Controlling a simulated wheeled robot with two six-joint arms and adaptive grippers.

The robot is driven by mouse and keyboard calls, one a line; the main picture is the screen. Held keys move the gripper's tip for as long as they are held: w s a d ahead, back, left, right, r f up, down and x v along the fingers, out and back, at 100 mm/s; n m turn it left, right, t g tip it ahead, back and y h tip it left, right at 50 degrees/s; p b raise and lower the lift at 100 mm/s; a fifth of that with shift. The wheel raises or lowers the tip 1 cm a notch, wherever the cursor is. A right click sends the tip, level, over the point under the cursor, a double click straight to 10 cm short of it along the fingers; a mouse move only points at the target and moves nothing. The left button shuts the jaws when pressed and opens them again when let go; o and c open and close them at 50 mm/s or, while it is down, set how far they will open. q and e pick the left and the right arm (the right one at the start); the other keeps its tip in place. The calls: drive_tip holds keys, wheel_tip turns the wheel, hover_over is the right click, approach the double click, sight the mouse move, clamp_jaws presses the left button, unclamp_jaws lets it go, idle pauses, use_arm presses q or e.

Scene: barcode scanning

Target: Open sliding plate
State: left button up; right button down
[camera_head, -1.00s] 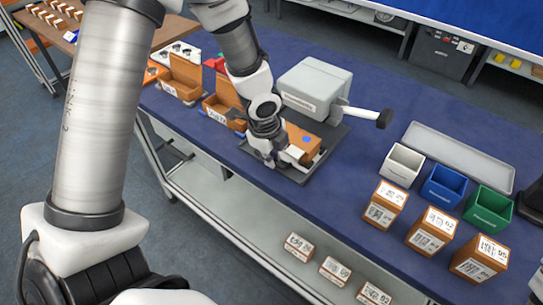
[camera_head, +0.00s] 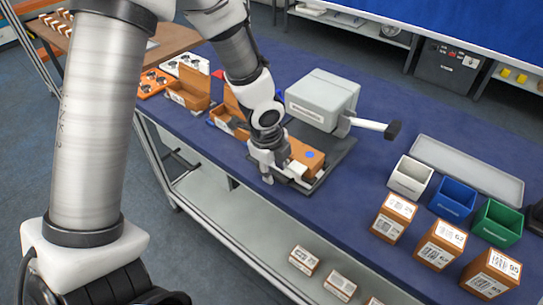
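A grey box-shaped machine (camera_head: 322,95) with a side lever ending in a dark grip (camera_head: 392,130) stands on a dark base plate (camera_head: 335,147) on the blue table. In front of it is an orange block (camera_head: 305,153) with a blue dot. A small white part (camera_head: 296,169) is at the block's front left; I cannot tell if it is a handle of the sliding plate. My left gripper (camera_head: 272,175) points down right beside this part, at the table's front edge. Its fingers are small and partly hidden, so contact and opening are unclear. My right gripper is not in view.
Open orange boxes (camera_head: 188,88) stand left of my gripper. White, blue (camera_head: 452,197) and green bins, a grey tray (camera_head: 465,165) and several barcoded boxes (camera_head: 440,245) are at the right. More boxes lie on the lower shelf (camera_head: 235,212). The table between machine and bins is clear.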

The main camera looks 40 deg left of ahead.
use_arm(q)
wheel_tip(320, 180, up, 10)
drive_tip(key=s, duration=0.2)
drive_tip(key=shift+r, duration=0.2)
drive_tip(key=s+d+f+n+g, duration=0.15)
drive_tip(key=s+f+n, duration=0.25)
drive_tip(key=s+f, duration=0.55)
drive_tip(key=s+d+f+n+g, duration=0.1)
drive_tip(key=s+f+n+g, duration=0.2)
drive_tip(key=s+f, duration=0.7)
drive_tip(key=s+d+f+n+g, duration=0.15)
drive_tip(key=s+f+n, duration=0.3)
drive_tip(key=f, duration=0.95)
drive_tip(key=w+a+n+t, duration=0.1)
drive_tip(key=w+n+t, duration=0.3)
drive_tip(key=w+n, duration=0.2)
drive_tip(key=shift+f+n, duration=0.25)
drive_tip(key=shift+n, duration=0.7)
drive_tip(key=shift+w+a, duration=0.1)
